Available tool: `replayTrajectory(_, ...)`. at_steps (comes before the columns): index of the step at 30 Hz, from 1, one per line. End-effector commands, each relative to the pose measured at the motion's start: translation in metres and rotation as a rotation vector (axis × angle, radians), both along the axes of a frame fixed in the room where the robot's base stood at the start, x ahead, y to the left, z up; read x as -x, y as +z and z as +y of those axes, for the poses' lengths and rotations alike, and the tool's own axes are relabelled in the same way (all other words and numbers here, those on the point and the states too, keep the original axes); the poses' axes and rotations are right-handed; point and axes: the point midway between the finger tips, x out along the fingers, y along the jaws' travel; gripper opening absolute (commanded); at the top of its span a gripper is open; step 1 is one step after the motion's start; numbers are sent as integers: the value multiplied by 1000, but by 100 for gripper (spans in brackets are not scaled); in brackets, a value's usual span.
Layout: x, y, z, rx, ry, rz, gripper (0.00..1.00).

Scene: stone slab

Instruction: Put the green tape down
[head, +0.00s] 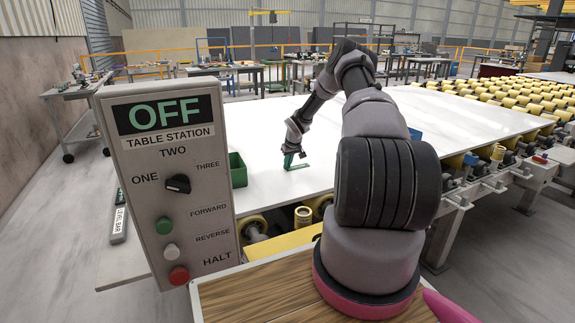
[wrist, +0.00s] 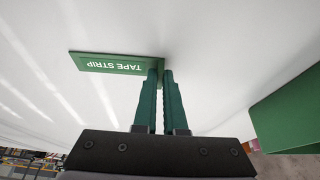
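The green tape (wrist: 108,64) is a flat strip with the white words TAPE STRIP, in the upper left of the wrist view. Its right end sits between the tips of my gripper (wrist: 160,76). The two green fingers are close together, pinching that end. In the head view my gripper (head: 290,158) is low over the white stone slab (head: 262,125), with the green tape (head: 297,167) at its tips. I cannot tell whether the tape touches the slab.
A green bin (head: 238,171) stands left of my gripper at the slab's near-left edge; it also shows at the right in the wrist view (wrist: 292,112). A control panel (head: 172,180) reading OFF is in the left foreground. A small blue object (head: 415,134) is behind my arm. The slab's middle is clear.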

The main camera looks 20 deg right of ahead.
Motion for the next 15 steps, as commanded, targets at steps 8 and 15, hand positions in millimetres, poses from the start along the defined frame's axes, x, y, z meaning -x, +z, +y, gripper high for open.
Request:
replayTrajectory(8, 0, 0, 0, 0, 0, 0, 38)
replayTrajectory(15, 2, 9, 0, 1, 1, -1, 38)
